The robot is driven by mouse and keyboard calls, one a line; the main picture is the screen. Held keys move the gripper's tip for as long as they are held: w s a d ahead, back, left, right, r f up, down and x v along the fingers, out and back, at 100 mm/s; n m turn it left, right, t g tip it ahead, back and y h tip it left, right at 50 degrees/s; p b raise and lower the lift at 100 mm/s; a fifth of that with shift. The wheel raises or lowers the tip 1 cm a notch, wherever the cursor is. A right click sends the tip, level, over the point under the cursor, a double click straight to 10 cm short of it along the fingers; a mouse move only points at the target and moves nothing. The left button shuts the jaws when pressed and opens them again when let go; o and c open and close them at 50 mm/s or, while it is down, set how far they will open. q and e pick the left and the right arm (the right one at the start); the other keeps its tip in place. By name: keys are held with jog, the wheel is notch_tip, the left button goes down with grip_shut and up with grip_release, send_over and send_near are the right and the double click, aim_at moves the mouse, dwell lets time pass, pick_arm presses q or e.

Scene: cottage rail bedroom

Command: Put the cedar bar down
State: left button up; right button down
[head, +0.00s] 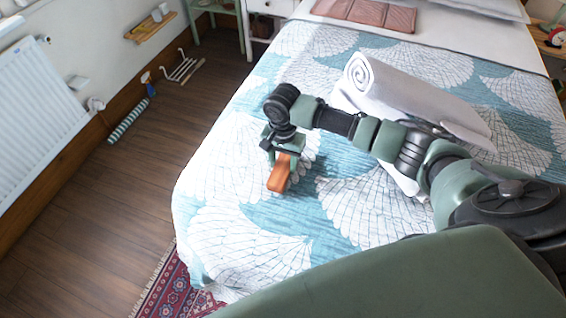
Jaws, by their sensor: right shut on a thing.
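The cedar bar (279,174) is a small orange-brown block over the near left part of the bed (247,240). My right gripper (284,152) points down and is shut on its upper end. The bar hangs tilted, its lower end toward me. I cannot tell whether that lower end touches the bedspread. My left gripper is not in view.
A rolled white towel (385,88) lies on the bed behind my right arm. A brown folded cloth (365,12) lies farther back. The bedspread left of the bar is clear. A radiator (38,92) and a striped roll (128,121) are at the left.

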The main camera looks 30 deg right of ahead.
jog(key=shift+f, duration=0.1)
jog(key=c, duration=1)
grip_release()
jog(key=shift+c, duration=0.2)
jog(key=o, duration=0.3)
